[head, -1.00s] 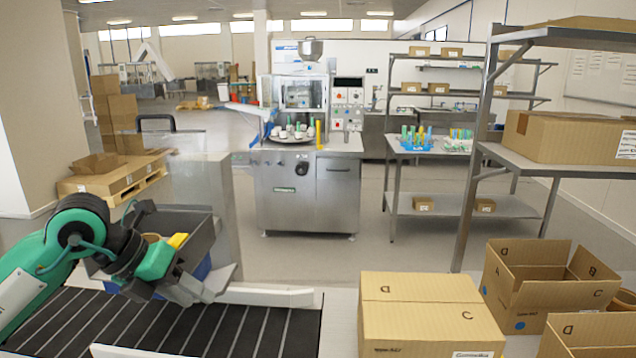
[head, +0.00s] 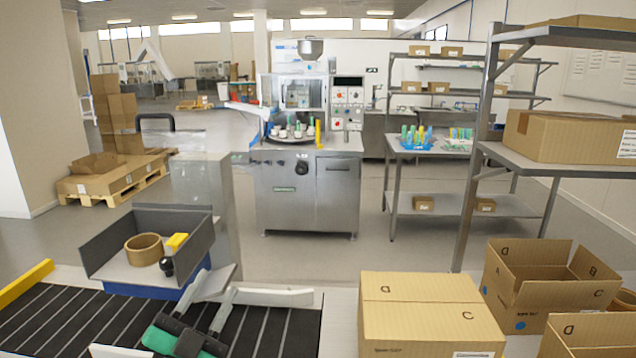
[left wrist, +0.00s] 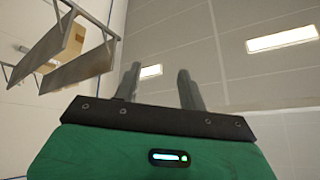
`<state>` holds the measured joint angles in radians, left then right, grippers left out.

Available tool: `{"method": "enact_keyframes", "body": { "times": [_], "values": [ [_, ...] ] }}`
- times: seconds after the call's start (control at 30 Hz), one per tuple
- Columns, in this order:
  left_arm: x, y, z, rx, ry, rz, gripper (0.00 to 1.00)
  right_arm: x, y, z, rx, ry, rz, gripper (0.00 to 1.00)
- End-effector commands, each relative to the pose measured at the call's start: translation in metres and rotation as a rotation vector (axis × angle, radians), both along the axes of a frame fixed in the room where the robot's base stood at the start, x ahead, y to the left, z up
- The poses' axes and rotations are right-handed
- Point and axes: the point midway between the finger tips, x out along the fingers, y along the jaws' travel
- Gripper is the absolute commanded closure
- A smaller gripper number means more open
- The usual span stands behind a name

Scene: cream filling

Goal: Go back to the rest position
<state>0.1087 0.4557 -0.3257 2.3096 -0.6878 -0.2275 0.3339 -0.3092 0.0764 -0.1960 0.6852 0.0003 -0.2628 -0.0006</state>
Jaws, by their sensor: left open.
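My left gripper (head: 207,302) is low in the head view, over the black conveyor (head: 55,310), with its two grey fingers pointing away from me. The fingers stand apart with nothing between them. In the left wrist view the same open fingers (left wrist: 158,88) point up toward the ceiling, and the gap between them is empty. My right gripper is in neither view.
A grey tray (head: 98,250) behind the conveyor holds a tape roll (head: 144,249) and a yellow item (head: 177,241). A closed carton (head: 430,308) and an open carton (head: 540,290) stand at the right. A steel machine (head: 300,195) stands farther back.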

Motion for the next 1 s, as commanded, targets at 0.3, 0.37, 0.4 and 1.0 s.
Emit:
{"method": "enact_keyframes", "body": {
  "times": [0.3,0.37,0.4,1.0],
  "values": [
    [-0.027,0.066,-0.170,-0.275,0.717,0.338,0.59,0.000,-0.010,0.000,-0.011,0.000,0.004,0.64],
    [-0.045,0.072,-0.205,-0.301,0.866,0.388,0.59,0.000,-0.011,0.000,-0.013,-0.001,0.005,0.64],
    [-0.060,0.075,-0.228,-0.314,0.968,0.418,0.59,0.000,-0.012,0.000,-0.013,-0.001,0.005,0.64],
    [-0.248,0.060,-0.382,-0.306,1.873,0.528,0.59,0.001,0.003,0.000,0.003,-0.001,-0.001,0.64]
  ]
}}
